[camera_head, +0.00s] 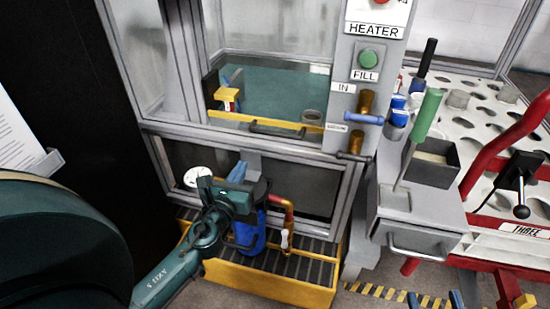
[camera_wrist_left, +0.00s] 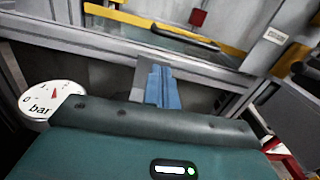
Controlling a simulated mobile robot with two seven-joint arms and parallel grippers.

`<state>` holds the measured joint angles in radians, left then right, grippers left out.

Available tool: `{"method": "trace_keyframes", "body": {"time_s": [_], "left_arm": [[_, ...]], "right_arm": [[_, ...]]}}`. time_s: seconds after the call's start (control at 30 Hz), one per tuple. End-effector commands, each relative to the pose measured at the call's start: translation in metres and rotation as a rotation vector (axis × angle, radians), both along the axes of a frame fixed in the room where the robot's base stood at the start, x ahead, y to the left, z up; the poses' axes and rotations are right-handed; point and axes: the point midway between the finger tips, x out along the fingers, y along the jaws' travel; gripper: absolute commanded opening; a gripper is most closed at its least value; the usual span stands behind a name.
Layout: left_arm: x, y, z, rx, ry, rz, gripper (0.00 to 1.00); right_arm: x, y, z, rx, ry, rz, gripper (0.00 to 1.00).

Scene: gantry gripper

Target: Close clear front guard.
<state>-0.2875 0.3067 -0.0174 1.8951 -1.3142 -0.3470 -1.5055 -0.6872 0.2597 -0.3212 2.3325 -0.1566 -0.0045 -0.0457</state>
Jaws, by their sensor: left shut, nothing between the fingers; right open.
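The clear front guard (camera_head: 315,185) appears to be the framed see-through pane on the lower front of the machine, with the bay above it uncovered. A dark bar handle (camera_head: 285,129) runs along its top rail. The handle also shows in the left wrist view (camera_wrist_left: 184,38). My left gripper (camera_head: 238,171) is shut and empty in front of the pane, below the handle; its blue fingers point at the grey frame in the left wrist view (camera_wrist_left: 162,88). My right gripper (camera_head: 435,301) is open at the bottom edge, its blue fingertips apart, mostly cut off.
A round gauge (camera_head: 198,177), a blue cylinder (camera_head: 250,228) and a red-and-copper pipe (camera_head: 287,212) crowd the left gripper above a yellow-edged grate (camera_head: 270,285). A grey post with a green button (camera_head: 369,58) stands right of the bay. A red-framed cart (camera_head: 500,130) is at right.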

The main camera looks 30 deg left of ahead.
Motion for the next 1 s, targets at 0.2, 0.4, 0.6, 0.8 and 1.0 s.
{"method": "trace_keyframes", "body": {"time_s": [0.2, 0.4, 0.6, 0.8, 1.0], "left_arm": [[0.016, 0.006, 0.002, 0.049, -0.004, 0.003, 0.00], [0.052, 0.014, 0.004, 0.045, -0.005, 0.004, 0.00], [0.083, 0.021, 0.004, 0.042, -0.003, 0.004, 0.00], [0.098, 0.025, 0.004, 0.041, -0.001, 0.003, 0.00], [0.099, 0.025, 0.004, 0.041, -0.001, 0.003, 0.00]], "right_arm": [[-0.001, 0.000, 0.001, 0.001, -0.007, 0.002, 0.47], [-0.001, 0.000, 0.000, 0.001, -0.008, 0.002, 0.47], [-0.001, 0.002, -0.001, 0.003, -0.027, 0.008, 0.47], [-0.001, 0.002, 0.000, 0.005, -0.041, 0.012, 0.47], [-0.001, 0.003, 0.000, 0.006, -0.046, 0.013, 0.47]]}}
